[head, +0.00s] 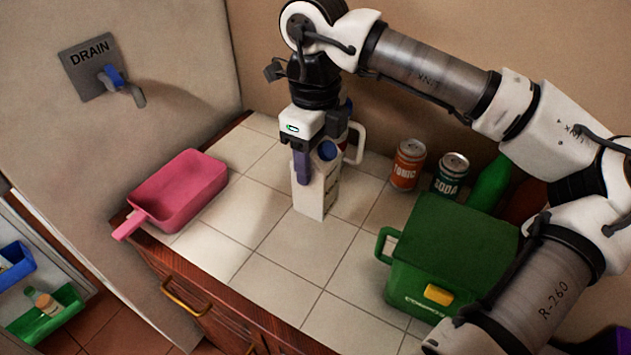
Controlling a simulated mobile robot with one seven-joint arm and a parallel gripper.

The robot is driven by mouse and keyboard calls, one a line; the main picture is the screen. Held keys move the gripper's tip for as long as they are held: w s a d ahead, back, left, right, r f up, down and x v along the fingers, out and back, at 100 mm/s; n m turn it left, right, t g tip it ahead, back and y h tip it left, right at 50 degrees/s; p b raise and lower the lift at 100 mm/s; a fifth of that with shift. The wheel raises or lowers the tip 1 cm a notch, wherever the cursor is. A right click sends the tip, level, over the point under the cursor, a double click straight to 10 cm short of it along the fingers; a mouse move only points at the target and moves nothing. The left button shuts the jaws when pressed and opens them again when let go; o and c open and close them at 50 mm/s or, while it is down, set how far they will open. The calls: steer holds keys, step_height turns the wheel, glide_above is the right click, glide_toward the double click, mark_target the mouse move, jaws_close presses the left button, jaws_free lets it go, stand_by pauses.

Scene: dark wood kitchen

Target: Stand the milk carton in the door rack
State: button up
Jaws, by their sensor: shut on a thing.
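The milk carton (312,200), white with a blue round cap, is upright on or just above the tiled counter. My gripper (314,164) points straight down and is shut on the carton's upper part. One purple finger shows on the near-left side; the other finger is mostly hidden. Whether the carton's base touches the tiles I cannot tell. At the far lower left is what looks like an open door with a blue rack (14,266) and a green rack (48,318). A small bottle (46,302) stands in the green rack; the blue rack is cut off by the picture edge.
A pink scoop-like tray (178,190) lies left of the carton. A white handled jug (357,146) stands close behind it. Tonic (407,166) and soda (450,177) cans, a green bottle (490,183) and a green box (455,250) stand right. The front-middle tiles are clear.

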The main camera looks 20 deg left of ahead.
mark_target(315, 187)
steer(key=shift+f+p, duration=0.55)
steer(key=shift+f, duration=3.05)
steer(key=shift+f, duration=0.2)
steer(key=o, duration=1.5)
steer(key=shift+r, duration=0.1)
